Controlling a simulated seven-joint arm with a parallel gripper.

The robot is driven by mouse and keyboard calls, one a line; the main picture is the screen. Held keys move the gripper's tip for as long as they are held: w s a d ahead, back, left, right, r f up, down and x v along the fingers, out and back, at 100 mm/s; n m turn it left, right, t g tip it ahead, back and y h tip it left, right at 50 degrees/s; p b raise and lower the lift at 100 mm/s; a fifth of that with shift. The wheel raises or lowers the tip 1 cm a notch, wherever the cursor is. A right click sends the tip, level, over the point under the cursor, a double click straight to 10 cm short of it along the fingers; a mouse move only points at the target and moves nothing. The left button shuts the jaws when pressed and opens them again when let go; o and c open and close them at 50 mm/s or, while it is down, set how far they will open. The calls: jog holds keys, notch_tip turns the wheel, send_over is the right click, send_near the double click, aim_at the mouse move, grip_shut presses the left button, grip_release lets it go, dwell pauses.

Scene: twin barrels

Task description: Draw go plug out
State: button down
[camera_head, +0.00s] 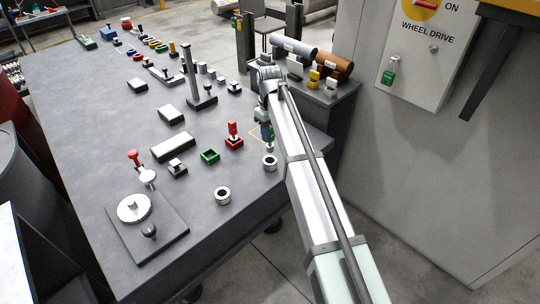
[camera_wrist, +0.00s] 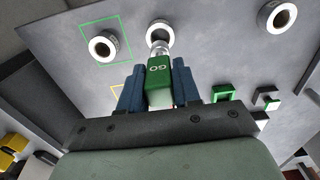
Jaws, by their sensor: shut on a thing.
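My gripper (camera_wrist: 158,82) is shut on a green plug marked GO (camera_wrist: 159,70), with a blue finger on each side of it. The plug's metal shank points at a metal ring socket (camera_wrist: 158,28) and overlaps its near edge; I cannot tell whether the tip is inside or just above it. In the head view my gripper (camera_head: 267,132) is low over the right edge of the table, just behind that socket (camera_head: 270,163); the plug is mostly hidden there. Another ring socket (camera_wrist: 103,46) sits inside a green outline, and a third (camera_wrist: 277,16) stands farther off.
A green open square holder (camera_head: 209,156) and a red-handled block (camera_head: 234,140) stand left of my gripper. A yellow outline (camera_wrist: 117,92) is partly hidden by my finger. A round dial plate (camera_head: 134,208) is at the front left. Two barrels (camera_head: 293,47) lie behind my arm.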

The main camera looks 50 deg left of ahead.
jog(key=shift+r, duration=2.15)
